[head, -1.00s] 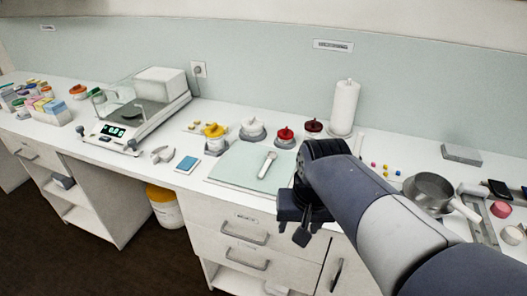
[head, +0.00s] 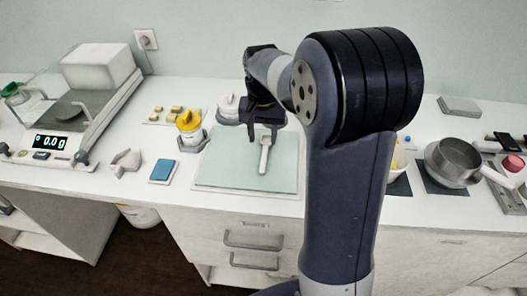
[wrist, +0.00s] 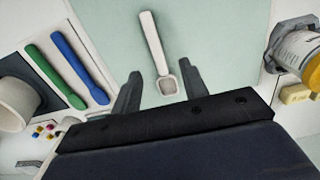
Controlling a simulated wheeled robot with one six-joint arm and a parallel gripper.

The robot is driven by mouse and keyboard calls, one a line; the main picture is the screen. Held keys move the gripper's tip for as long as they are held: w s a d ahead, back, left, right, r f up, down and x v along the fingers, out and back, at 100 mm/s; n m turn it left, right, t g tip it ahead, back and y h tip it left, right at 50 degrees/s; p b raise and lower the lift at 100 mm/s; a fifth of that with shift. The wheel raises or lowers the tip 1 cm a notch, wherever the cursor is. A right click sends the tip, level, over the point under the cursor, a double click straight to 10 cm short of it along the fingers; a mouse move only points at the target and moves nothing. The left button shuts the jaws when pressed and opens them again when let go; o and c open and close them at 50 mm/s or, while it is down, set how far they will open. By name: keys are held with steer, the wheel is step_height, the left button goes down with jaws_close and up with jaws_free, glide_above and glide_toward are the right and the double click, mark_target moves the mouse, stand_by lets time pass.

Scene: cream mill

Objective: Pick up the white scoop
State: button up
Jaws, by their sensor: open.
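The white scoop (head: 264,158) lies on a pale green mat (head: 225,172) on the bench. In the wrist view the scoop (wrist: 153,42) has its bowl end toward my gripper and its handle pointing away. My gripper (head: 262,134) is open at the far end of the scoop in the head view. In the wrist view its fingertips (wrist: 161,80) stand on either side of the scoop's bowl, with nothing held. I cannot tell how high the fingers are above the mat.
A digital balance (head: 62,143) stands at left. A yellow-lidded jar (head: 190,128) is left of the mat, with a blue pad (head: 163,171) nearby. A metal pan (head: 453,160) stands at right. Green (wrist: 52,76) and blue (wrist: 80,68) scoops lie beside the mat.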

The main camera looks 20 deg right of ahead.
mark_target(264, 156)
steer(key=f, duration=0.6)
steer(key=shift+s+d+f+p, duration=0.15)
steer(key=shift+s+f+p, duration=0.05)
steer(key=shift+f+p, duration=0.2)
jaws_close()
